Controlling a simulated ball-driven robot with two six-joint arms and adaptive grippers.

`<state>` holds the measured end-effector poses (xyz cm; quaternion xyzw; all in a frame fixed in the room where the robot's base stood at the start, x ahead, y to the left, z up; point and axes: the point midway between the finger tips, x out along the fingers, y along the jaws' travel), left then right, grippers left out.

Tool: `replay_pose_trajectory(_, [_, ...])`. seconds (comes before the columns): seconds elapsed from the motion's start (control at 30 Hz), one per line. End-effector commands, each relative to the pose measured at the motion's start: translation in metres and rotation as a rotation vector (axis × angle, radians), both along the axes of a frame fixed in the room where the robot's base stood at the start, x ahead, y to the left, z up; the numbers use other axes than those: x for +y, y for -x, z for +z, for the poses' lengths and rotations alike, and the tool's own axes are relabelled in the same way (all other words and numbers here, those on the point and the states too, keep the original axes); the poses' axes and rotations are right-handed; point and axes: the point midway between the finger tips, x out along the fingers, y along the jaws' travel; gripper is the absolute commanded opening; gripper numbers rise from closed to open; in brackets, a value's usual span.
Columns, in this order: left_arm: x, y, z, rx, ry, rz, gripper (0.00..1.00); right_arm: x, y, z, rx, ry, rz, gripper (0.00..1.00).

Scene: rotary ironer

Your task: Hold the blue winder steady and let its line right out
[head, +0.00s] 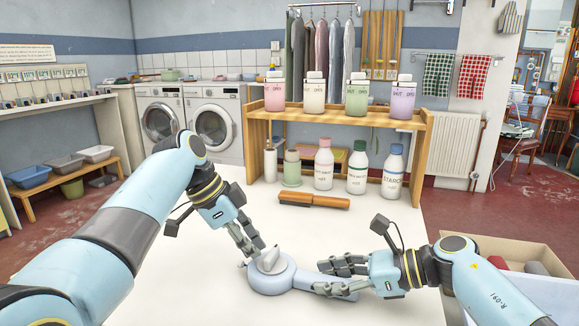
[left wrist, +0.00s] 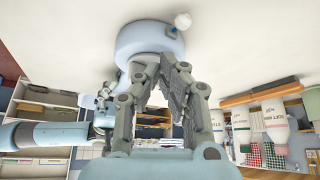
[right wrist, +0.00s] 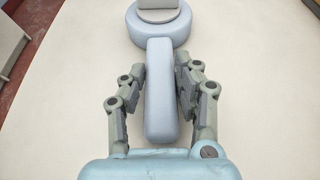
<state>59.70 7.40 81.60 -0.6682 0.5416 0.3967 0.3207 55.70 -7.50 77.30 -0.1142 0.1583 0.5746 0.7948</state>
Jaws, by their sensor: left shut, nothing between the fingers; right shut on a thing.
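The pale blue winder (head: 268,282) lies on the white table, a round body with a straight handle and a grey-white piece on top. My right gripper (head: 326,277) is shut on the handle, one finger on each side; the right wrist view shows the handle (right wrist: 160,110) between the fingers. My left gripper (head: 257,251) is shut and empty, its tips close beside the round body; the left wrist view shows the body (left wrist: 140,40) just beyond them. I cannot make out any line.
A brown-handled brush (head: 313,200) lies behind the winder. Bottles (head: 324,165) stand under a wooden shelf (head: 340,118) at the back of the table. A box (head: 510,270) sits at the right edge. The table left of the winder is clear.

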Motion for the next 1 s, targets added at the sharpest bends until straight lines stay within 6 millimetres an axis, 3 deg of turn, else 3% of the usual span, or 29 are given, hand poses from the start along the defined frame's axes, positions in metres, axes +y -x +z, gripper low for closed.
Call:
replay_pose_trajectory(0.43, [0.000,0.001,0.000,0.000,0.000,0.000,0.00,0.000,0.000,0.000,0.000,0.000,0.000,0.00])
replay_pose_trajectory(1.0, [-0.001,0.017,0.000,0.000,0.000,0.000,0.00,0.000,0.000,0.000,0.000,0.000,0.000,0.00])
